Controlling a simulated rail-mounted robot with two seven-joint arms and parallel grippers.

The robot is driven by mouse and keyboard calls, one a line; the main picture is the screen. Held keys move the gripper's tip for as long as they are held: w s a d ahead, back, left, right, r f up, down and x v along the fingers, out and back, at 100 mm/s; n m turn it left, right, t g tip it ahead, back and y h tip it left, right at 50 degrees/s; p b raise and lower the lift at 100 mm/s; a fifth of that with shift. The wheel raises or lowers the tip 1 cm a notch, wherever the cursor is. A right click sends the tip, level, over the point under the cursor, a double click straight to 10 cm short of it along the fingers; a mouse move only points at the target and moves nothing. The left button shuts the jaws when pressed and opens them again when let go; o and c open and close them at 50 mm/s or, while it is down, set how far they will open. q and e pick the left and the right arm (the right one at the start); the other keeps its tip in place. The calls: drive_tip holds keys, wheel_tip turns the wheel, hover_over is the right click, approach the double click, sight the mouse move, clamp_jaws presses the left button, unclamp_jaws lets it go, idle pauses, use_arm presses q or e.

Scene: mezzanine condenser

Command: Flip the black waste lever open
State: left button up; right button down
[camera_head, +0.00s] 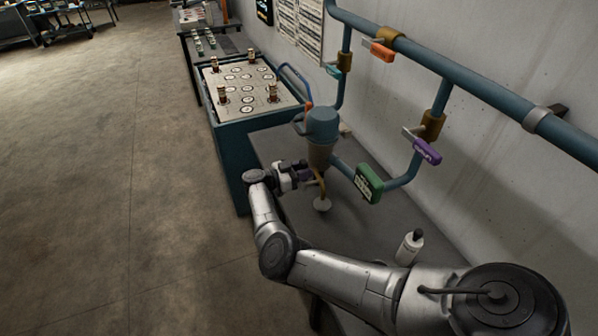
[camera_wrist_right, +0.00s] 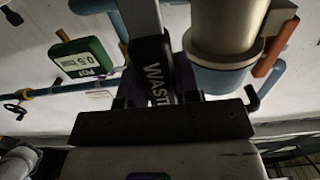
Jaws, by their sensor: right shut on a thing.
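The black waste lever (camera_wrist_right: 158,78), with white lettering that starts "WAST", shows in the right wrist view. It lies between the fingers of my right gripper (camera_wrist_right: 158,98), which is shut on it. In the head view my right gripper (camera_head: 312,174) is beside the lower part of the blue-grey vessel (camera_head: 321,127), and I cannot make out the lever there. The vessel also shows close to the lever in the right wrist view (camera_wrist_right: 225,45). The dark gripper body hides the lever's lower end. My left gripper is in neither view.
A green tag (camera_head: 368,183) hangs on the blue pipe right of the vessel. Orange (camera_head: 382,51) and purple (camera_head: 427,151) levers sit on the wall pipes. A white bottle (camera_head: 409,247) stands near my right arm. A labelled panel bench (camera_head: 243,117) stands behind. The floor at left is clear.

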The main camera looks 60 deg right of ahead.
idle(0.5)
drive_tip(key=c, duration=0.8)
unclamp_jaws()
drive_tip(key=shift+w, duration=0.1)
drive_tip(key=shift+c, duration=0.2)
drive_tip(key=shift+w+a, duration=0.3)
drive_tip(key=shift+a, duration=0.05)
drive_tip(key=b+v, duration=0.4)
drive_tip(key=v, duration=0.9)
drive_tip(key=shift+b, duration=0.3)
drive_tip(key=shift+d, duration=0.1)
